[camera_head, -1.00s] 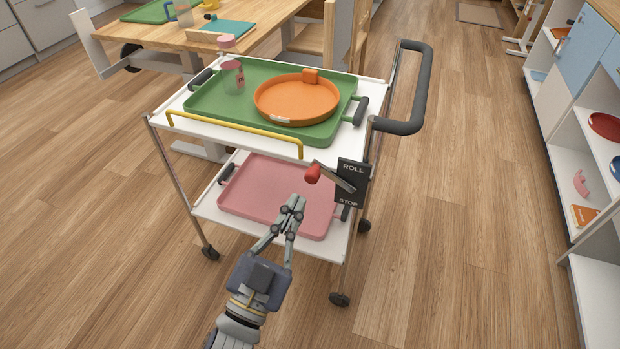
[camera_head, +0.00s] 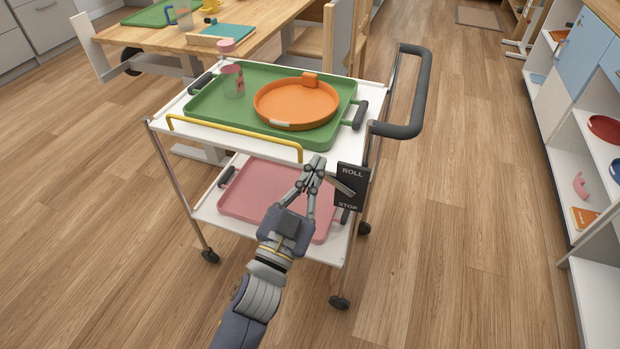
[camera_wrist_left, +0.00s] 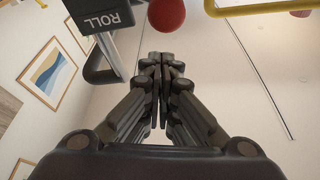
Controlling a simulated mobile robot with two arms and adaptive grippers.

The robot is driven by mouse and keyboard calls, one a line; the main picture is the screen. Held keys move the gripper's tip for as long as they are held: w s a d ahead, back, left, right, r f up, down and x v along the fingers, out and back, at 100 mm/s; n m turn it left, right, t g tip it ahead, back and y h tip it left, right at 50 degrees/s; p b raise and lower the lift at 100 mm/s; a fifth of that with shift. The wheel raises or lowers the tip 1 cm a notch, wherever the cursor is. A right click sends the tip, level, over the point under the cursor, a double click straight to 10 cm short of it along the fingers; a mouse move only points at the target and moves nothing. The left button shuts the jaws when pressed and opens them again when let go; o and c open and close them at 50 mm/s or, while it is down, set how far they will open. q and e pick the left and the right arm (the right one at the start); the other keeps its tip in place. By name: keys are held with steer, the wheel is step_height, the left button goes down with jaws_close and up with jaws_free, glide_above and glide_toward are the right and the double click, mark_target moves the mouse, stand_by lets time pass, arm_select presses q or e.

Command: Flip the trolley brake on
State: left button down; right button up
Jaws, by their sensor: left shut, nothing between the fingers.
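The trolley (camera_head: 200,135) has a black brake plate (camera_head: 352,178) on its near right corner, marked ROLL at the top and STOP at the bottom. A metal brake lever (camera_head: 341,185) sticks out to the left from the plate, sloping slightly up. My left gripper (camera_head: 315,162) is shut and empty, with its fingertips at the lever's outer end, hiding the knob in the head view. In the left wrist view the red knob (camera_wrist_left: 166,14) shows just beyond the fingertips (camera_wrist_left: 160,60); contact cannot be told. The ROLL edge of the plate (camera_wrist_left: 100,20) shows upper left there.
A green tray (camera_head: 225,122) with an orange dish (camera_head: 296,100) and a jar (camera_head: 233,82) is on the top shelf. A pink tray (camera_head: 262,180) is below. A yellow rail (camera_head: 235,131) edges the near side. A shelf unit stands at right; floor between is clear.

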arm_select(q)
steer(key=shift+a+f+b, duration=0.15)
steer(key=shift+a+f, duration=0.05)
steer(key=shift+f, duration=0.35)
steer(key=shift+a+f+b, duration=0.15)
steer(key=shift+f, duration=0.35)
arm_select(e)
steer(key=shift+w+r, duration=0.2)
steer(key=shift+r, duration=0.45)
steer(key=shift+w+r, duration=0.15)
steer(key=shift+r, duration=0.45)
steer(key=shift+d, duration=0.1)
